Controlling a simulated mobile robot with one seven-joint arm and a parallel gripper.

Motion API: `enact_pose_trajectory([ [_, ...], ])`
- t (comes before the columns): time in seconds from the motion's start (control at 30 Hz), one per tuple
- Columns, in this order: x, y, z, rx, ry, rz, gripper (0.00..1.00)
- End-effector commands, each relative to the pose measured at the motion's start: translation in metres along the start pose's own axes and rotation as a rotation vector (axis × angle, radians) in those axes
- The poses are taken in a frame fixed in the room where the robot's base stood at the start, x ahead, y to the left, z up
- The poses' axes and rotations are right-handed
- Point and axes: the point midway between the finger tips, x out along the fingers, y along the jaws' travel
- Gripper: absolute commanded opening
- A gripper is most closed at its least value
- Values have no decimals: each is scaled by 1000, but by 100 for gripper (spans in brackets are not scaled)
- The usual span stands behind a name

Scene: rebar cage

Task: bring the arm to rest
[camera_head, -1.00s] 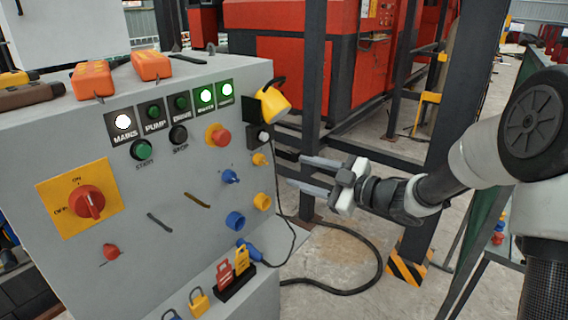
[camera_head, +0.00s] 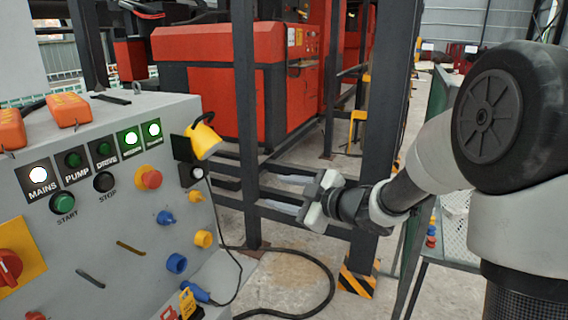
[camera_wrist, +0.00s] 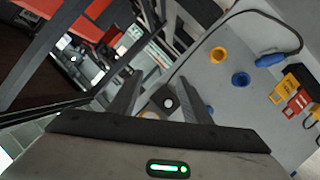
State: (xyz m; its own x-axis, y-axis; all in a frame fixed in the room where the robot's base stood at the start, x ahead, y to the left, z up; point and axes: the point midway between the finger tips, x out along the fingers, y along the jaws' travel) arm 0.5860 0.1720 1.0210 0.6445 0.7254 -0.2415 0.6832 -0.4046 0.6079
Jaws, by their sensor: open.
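My gripper (camera_head: 290,194) is at the middle right in the head view, with its fingers pointing left toward the grey control panel (camera_head: 125,262). The two fingers are apart and nothing shows between them. The gripper is clear of the panel's right edge, in front of the dark metal posts. My arm reaches in from the right, bent at the elbow.
A dark post (camera_head: 385,130) stands just behind my wrist. A black cable (camera_head: 325,290) loops on the floor. A green-framed table (camera_head: 455,240) stands beside my arm. Red machinery (camera_head: 210,85) is behind.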

Motion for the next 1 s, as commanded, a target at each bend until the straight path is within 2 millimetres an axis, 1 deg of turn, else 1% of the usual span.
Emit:
enact_pose_trajectory([
  [0.03,-17,25,-1,2,-111,81,44],
  [0.07,-30,38,2,18,-183,133,44],
  [0.1,-51,53,6,49,-280,200,44],
  [0.17,-86,68,12,114,-414,295,44],
  [0.2,-112,73,15,169,-497,353,44],
  [0.23,-133,74,17,216,-555,394,44],
  [0.27,-153,72,18,268,-610,431,44],
  [0.3,-181,65,19,343,-678,474,44],
  [0.33,-200,56,19,403,-725,499,44],
  [0.37,-218,47,18,463,-764,519,44],
  [0.4,-239,31,18,544,-813,537,44],
  [0.47,-264,5,15,658,-870,547,44],
  [0.5,-277,-12,12,726,-897,546,44],
  [0.57,-293,-37,8,820,-932,536,44],
  [0.6,-301,-53,4,877,-950,524,44],
  [0.67,-311,-76,-3,954,-970,500,44],
  [0.7,-317,-91,-7,1003,-981,482,44],
  [0.83,-331,-138,-24,1146,-1008,406,44],
  [0.87,-335,-133,-35,1156,-1013,399,44],
  [0.9,-338,-122,-45,1151,-1015,402,44],
  [1.0,-343,-107,-63,1149,-1016,403,44],
])
